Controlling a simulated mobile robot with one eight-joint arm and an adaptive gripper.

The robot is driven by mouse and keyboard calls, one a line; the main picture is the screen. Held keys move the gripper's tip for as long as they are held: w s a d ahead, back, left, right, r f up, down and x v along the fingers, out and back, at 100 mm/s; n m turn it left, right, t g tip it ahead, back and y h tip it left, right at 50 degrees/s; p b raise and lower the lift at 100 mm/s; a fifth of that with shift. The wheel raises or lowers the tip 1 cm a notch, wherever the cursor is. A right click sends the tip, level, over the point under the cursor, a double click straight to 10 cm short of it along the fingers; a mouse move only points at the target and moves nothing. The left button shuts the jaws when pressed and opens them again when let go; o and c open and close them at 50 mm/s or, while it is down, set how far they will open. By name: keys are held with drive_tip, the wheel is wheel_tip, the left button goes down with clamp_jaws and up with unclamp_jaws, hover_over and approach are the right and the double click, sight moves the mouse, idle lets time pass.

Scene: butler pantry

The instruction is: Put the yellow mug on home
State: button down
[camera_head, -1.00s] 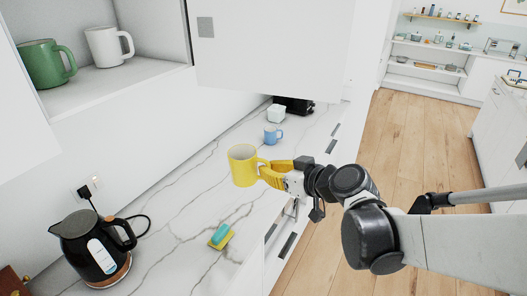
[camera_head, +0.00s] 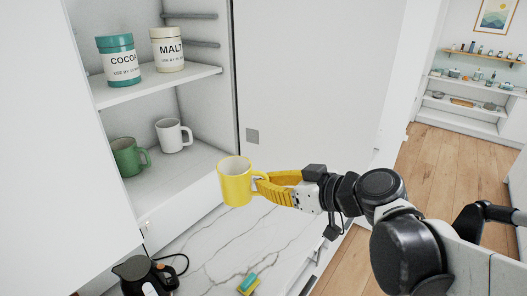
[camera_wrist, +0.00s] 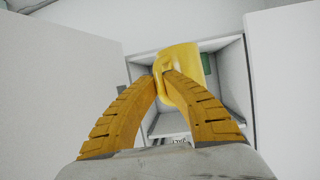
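The yellow mug (camera_head: 235,184) is upright in the air above the marble counter, in front of the open cupboard. My gripper (camera_head: 262,184) is shut on its handle from the right. In the wrist view the two yellow fingers (camera_wrist: 164,78) close on the handle, and the mug body (camera_wrist: 182,65) lies beyond them, partly hiding the cupboard. On the lower cupboard shelf (camera_head: 185,172) stand a green mug (camera_head: 126,157) at the left and a white mug (camera_head: 171,137) behind it to the right. Shelf room to the right of them is bare. No marking of a home spot is visible.
The upper shelf (camera_head: 190,81) holds a cocoa canister (camera_head: 119,64) and a malt canister (camera_head: 170,52). Open cupboard doors flank the opening: a left one (camera_head: 60,130) and a right one (camera_head: 315,80). A black kettle (camera_head: 140,275) and a sponge (camera_head: 248,284) are on the counter below.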

drive_tip(key=shift+r, duration=0.1)
idle(0.3)
drive_tip(key=shift+a+n+g+y+b, duration=0.15)
drive_tip(key=shift+n+g+y+b, duration=0.15)
drive_tip(key=shift+g+y+b, duration=0.25)
drive_tip(key=w+a+b, duration=0.1)
drive_tip(key=w+a, duration=0.4)
drive_tip(key=a, duration=0.1)
drive_tip(key=w+a+b, duration=0.2)
drive_tip(key=w+a, duration=0.3)
drive_tip(key=a, duration=0.1)
drive_tip(key=w+a+b, duration=0.2)
drive_tip(key=w+a, duration=0.3)
drive_tip(key=a, duration=0.1)
drive_tip(key=shift+w+a, duration=0.1)
drive_tip(key=shift+w, duration=0.25)
drive_tip(key=shift+f+b, duration=0.5)
drive_tip(key=shift+f, duration=0.05)
drive_tip(key=shift+s+f+b, duration=0.1)
drive_tip(key=shift+f+b, duration=0.25)
drive_tip(key=shift+f, duration=0.1)
drive_tip(key=c, duration=1.5)
unclamp_jaws()
drive_tip(key=shift+c, duration=0.2)
